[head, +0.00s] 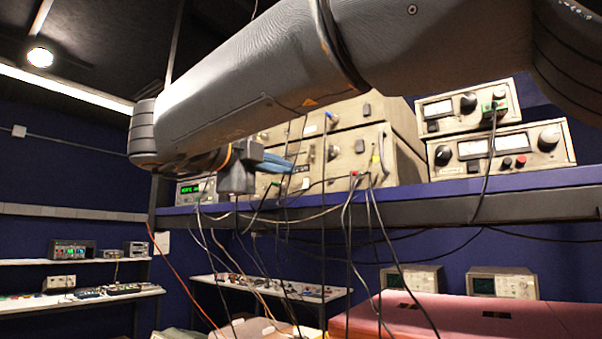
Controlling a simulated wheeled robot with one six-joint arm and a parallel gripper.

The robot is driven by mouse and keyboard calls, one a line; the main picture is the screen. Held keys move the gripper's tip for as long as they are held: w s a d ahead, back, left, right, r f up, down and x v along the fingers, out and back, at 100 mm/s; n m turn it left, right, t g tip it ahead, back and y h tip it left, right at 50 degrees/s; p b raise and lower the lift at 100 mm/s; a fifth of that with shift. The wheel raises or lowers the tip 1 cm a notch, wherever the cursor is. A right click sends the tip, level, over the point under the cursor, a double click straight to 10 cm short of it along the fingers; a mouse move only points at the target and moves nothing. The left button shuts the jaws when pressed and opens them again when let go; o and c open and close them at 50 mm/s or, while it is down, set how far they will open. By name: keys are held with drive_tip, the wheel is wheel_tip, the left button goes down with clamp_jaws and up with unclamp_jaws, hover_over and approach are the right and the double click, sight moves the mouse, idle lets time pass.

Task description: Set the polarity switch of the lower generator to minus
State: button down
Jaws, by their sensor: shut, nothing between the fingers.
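Two beige instrument boxes are stacked on the shelf in the middle of the head view, an upper one (388,108) and a lower one (345,158). Another beige pair with meters stands to the right, an upper (466,104) and a lower (500,147). I cannot tell which lower box is the named generator, and no polarity switch or marking can be made out. My gripper (289,163), with blue fingers, is shut and empty in front of the left part of the middle stack. My arm and gripper hide part of that stack's front.
Several cables hang from the shelf (400,207) across the middle. A small instrument with a green display (190,188) stands at the shelf's left end. Oscilloscopes (503,282) and a red case (450,318) are below. Side shelves (80,300) with equipment line the left wall.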

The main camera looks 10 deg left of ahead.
drive_tip(key=b+v, duration=0.3)
drive_tip(key=v, duration=0.6)
drive_tip(key=shift+s+a, duration=0.15)
drive_tip(key=shift+s, duration=0.05)
